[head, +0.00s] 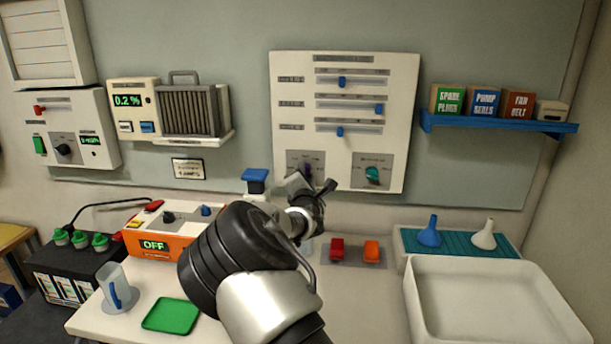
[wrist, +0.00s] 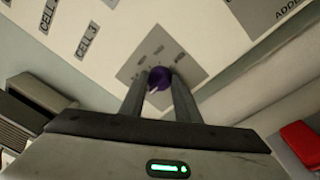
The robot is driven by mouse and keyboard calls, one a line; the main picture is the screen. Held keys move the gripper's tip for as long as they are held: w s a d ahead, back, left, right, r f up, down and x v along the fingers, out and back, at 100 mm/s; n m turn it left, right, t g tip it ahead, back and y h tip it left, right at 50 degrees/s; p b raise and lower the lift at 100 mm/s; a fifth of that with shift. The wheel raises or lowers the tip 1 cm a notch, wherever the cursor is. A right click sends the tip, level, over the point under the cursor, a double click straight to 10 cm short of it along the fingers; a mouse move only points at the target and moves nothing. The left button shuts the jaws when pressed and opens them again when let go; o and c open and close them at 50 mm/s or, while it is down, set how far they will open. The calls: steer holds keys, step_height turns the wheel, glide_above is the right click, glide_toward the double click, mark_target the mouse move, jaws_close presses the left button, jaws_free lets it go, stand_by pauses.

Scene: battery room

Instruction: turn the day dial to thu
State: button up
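A purple dial (head: 307,170) sits on the lower left grey plate of the white wall panel (head: 396,120). In the wrist view the purple dial (wrist: 159,77) lies between my fingertips, with a pale pointer mark toward its lower left. My gripper (wrist: 160,80) appears shut on it, one finger on each side. In the head view my gripper (head: 312,184) is at the panel's lower left and partly covers the dial's plate. The day labels around the dial are too small to read. A teal dial (head: 372,174) is on the plate to the right.
Blue sliders (head: 342,82) are above the dials. A blue-capped item (head: 255,176) stands left of my gripper. Red (head: 337,249) and orange (head: 371,250) blocks lie below it. A white basin (head: 500,300) is at right, and an orange-fronted box (head: 160,247) is at left.

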steer(key=c, duration=0.5)
steer(key=shift+o, duration=0.2)
steer(key=shift+f+b, duration=0.1)
steer(key=shift+b, duration=0.35)
steer(key=shift+a+f+m+t+h+b, duration=0.15)
steer(key=shift+m+h+b, duration=0.5)
steer(key=shift+m+b, duration=2.95)
steer(key=shift+a+m+t+h+b, duration=0.15)
steer(key=shift+m+h+b, duration=0.7)
steer(key=shift+m, duration=5.2)
steer(key=shift+a+f+m+t+h+b, duration=0.15)
steer(key=shift+m+h+b, duration=0.35)
steer(key=shift+m+b, duration=3.15)
steer(key=m+p, duration=0.2)
steer(key=shift+r+m, duration=0.1)
steer(key=shift+m, duration=0.3)
